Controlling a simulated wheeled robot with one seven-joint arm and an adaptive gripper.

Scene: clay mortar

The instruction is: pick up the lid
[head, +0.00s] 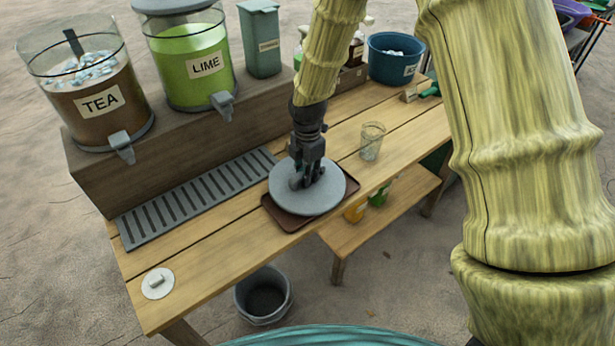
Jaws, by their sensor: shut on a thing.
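The lid is a round grey disc (320,201) over a brown tray (275,215) at the table's front edge. My gripper (306,183) points down at the middle of the disc and is shut on it, probably by a handle that the fingers hide. I cannot tell whether the disc rests on the tray or hangs just above it. The TEA dispenser (100,103) at the left stands open on top, with ice and a dark scoop handle inside. A smaller pale disc with a knob (157,283) lies at the table's front left corner.
The LIME dispenser (190,60) wears a grey lid and stands beside TEA on a wooden riser (180,148). A slotted drip grate (200,200) lies left of my gripper. A clear glass (371,141) stands close on the right. A blue tub (385,66) is behind it.

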